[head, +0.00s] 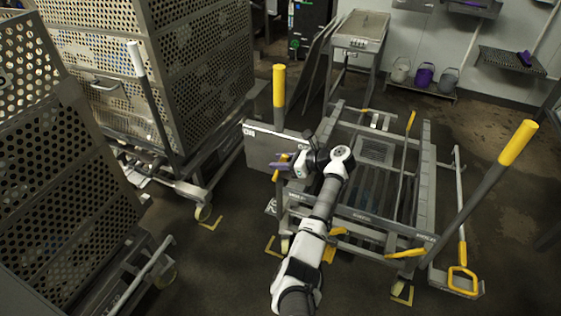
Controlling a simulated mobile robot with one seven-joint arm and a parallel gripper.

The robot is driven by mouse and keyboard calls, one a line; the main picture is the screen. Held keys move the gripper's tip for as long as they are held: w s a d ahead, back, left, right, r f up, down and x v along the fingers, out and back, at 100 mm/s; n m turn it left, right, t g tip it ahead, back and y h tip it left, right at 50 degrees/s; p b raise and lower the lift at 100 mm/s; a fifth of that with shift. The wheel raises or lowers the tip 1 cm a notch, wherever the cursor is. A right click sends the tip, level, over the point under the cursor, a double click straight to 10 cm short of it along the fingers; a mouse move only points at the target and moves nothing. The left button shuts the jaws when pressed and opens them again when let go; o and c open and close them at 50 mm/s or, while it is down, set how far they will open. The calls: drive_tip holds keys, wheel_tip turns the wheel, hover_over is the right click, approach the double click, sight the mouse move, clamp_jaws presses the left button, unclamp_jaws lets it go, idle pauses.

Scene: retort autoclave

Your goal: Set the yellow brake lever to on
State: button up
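A grey plate (262,148) with a small label that appears to read ON at its upper left stands at the left side of the wheeled cart frame (428,180). A small yellow piece (276,175), possibly the brake lever, shows beside the plate's lower right, partly hidden by my gripper. My gripper (281,163) is at this yellow piece, in front of the plate, pointing left. Whether they touch, and whether the fingers are open or shut, is too small to tell. The lever's exact position is unclear.
Tall yellow-topped posts rise at the cart's left (279,85) and right (518,143). A yellow-handled tool (462,280) is at the cart's right. Perforated metal crates (190,75) fill the left. Buckets (424,76) stand at the back wall. Floor between crates and cart is open.

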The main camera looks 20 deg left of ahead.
drive_tip(key=shift+r, duration=0.1)
drive_tip(key=b+v, duration=0.2)
drive_tip(key=v, duration=1.2)
drive_tip(key=shift+a, duration=0.15)
drive_tip(key=shift+c, duration=0.2)
